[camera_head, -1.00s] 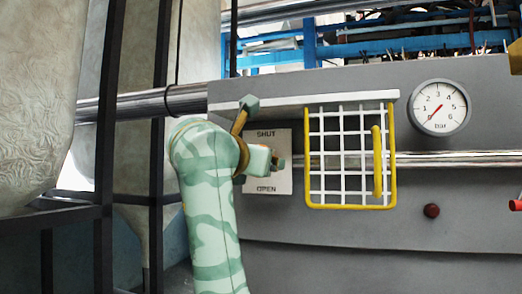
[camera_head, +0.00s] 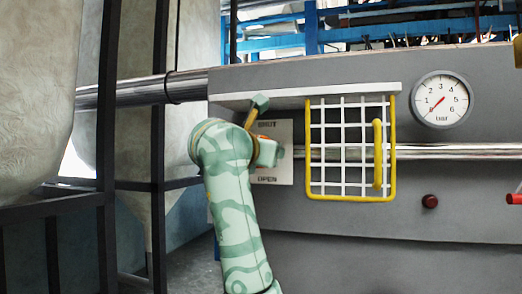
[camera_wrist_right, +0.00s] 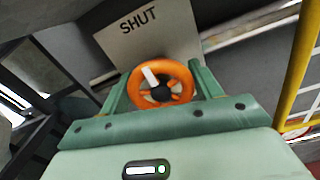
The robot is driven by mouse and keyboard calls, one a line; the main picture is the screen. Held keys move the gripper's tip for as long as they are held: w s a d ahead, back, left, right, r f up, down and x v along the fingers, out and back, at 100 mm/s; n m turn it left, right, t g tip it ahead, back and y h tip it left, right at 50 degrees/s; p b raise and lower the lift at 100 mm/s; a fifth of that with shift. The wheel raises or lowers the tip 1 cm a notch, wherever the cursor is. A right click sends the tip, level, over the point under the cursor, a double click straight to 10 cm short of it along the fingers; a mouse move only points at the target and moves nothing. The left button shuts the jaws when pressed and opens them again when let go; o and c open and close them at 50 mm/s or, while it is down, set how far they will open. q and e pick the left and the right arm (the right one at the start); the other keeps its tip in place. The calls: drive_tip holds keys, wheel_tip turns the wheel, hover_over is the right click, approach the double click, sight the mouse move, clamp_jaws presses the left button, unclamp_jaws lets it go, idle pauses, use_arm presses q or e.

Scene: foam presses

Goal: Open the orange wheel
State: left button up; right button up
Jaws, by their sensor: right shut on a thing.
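My left gripper is in neither view.
A yellow-framed white grid guard (camera_head: 351,183) stands just right of the plate, close to my right gripper. A grey ledge (camera_head: 300,95) runs above. A pressure gauge (camera_head: 441,99) and dark red button (camera_head: 430,201) are farther right. A dark-framed hopper (camera_head: 45,100) is at the left.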

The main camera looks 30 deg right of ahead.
drive_tip(key=n+p, duration=0.1)
drive_tip(key=n, duration=0.3)
drive_tip(key=shift+a+r+n, duration=0.1)
drive_tip(key=shift+n, duration=0.2)
drive_tip(key=n, duration=0.4)
drive_tip(key=shift+w+a+n+p, duration=0.1)
drive_tip(key=shift+n+p, duration=0.2)
drive_tip(key=shift+p, duration=0.05)
drive_tip(key=n+p, duration=0.1)
drive_tip(key=n, duration=0.4)
drive_tip(key=shift+w+f+n+p, duration=0.15)
drive_tip(key=shift+n+p, duration=0.1)
drive_tip(key=shift+n, duration=0.6)
drive_tip(key=shift+s+f+n+p, duration=0.1)
drive_tip(key=shift+f+n+p, duration=0.1)
drive_tip(key=shift+n, duration=0.65)
drive_tip(key=o, duration=1)
drive_tip(key=shift+w, duration=0.1)
drive_tip(key=shift+a, duration=0.2)
